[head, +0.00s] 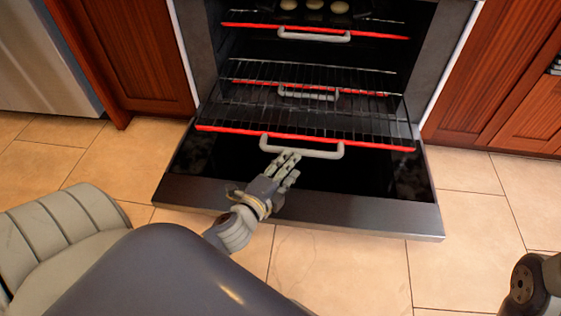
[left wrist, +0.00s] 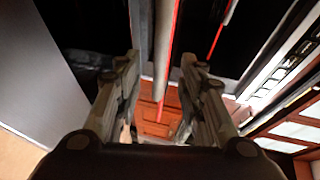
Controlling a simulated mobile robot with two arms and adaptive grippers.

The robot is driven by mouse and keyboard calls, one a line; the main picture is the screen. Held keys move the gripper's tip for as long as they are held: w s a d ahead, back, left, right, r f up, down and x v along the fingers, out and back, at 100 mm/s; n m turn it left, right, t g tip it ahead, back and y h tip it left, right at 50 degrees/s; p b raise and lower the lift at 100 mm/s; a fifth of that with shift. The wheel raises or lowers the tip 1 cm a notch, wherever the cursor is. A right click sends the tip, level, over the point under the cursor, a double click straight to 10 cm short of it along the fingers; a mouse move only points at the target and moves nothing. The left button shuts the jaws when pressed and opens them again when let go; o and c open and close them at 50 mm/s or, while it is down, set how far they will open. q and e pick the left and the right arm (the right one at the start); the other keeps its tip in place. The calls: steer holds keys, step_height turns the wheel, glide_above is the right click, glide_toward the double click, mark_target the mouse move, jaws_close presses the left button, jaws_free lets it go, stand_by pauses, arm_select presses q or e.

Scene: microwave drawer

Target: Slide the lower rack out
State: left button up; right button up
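The lower rack (head: 300,138) is a black wire rack with a red front edge and a pale grey handle (head: 325,154). Its front stands out over the open oven door. My left gripper (head: 286,160) is at the left part of that handle, with its fingers reaching toward the bar. In the left wrist view, my left gripper (left wrist: 160,75) has its fingers spread apart. A grey bar (left wrist: 162,50) and a red edge (left wrist: 175,35) run between them, with gaps showing. Whether a finger touches the handle cannot be told. My right gripper is out of view.
The oven door (head: 330,211) lies open and low below the rack. A middle rack handle (head: 310,95) and an upper rack handle (head: 313,36) sit deeper inside. Wooden cabinets (head: 130,60) flank the oven. Tiled floor (head: 345,265) in front is open.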

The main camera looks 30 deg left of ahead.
arm_select(q)
steer(key=shift+s+d+r, duration=0.1)
steer(key=shift+s+r, duration=0.1)
steer(key=shift+s, duration=0.8)
steer(key=shift+s+r, duration=0.2)
steer(key=shift+s, duration=0.75)
